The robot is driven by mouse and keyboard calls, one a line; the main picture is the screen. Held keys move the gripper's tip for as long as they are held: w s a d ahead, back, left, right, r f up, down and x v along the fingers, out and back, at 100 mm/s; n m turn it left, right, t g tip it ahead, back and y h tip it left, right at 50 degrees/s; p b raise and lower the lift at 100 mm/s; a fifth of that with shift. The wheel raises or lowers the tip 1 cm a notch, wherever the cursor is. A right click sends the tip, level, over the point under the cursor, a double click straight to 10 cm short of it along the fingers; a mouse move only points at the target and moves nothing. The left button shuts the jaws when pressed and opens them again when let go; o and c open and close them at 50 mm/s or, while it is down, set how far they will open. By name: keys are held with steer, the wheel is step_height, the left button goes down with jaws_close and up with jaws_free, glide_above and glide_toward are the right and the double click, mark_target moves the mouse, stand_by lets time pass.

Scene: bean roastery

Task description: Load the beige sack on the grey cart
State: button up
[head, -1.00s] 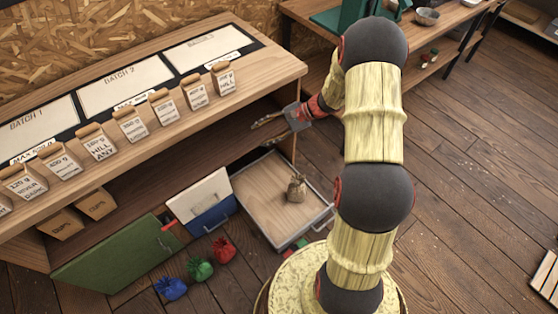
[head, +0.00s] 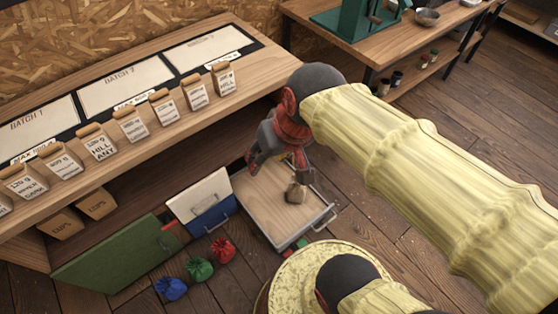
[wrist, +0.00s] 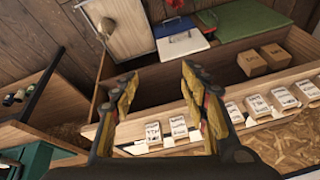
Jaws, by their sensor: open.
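The small beige sack (head: 296,193) sits upright on the wooden deck of the grey cart (head: 262,228), right of the deck's middle. The cart has a grey rim and a handle at its right end. In the wrist view the cart (wrist: 122,38) shows at the upper left, with the sack (wrist: 104,27) small on it. My gripper (head: 256,158) is above the cart's far left edge, apart from the sack. In the wrist view my gripper (wrist: 158,75) is open, with nothing between its two fingers. My arm covers part of the cart's far side.
A counter (head: 190,130) with paper bags runs along the wall beside the cart. A blue bin (head: 212,216) and a green panel (head: 115,262) stand left of it.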

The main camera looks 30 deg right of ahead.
steer(key=s, duration=0.1)
steer(key=s+r+n, duration=0.1)
steer(key=s+d+t+h, duration=0.1)
steer(key=shift+r, duration=0.15)
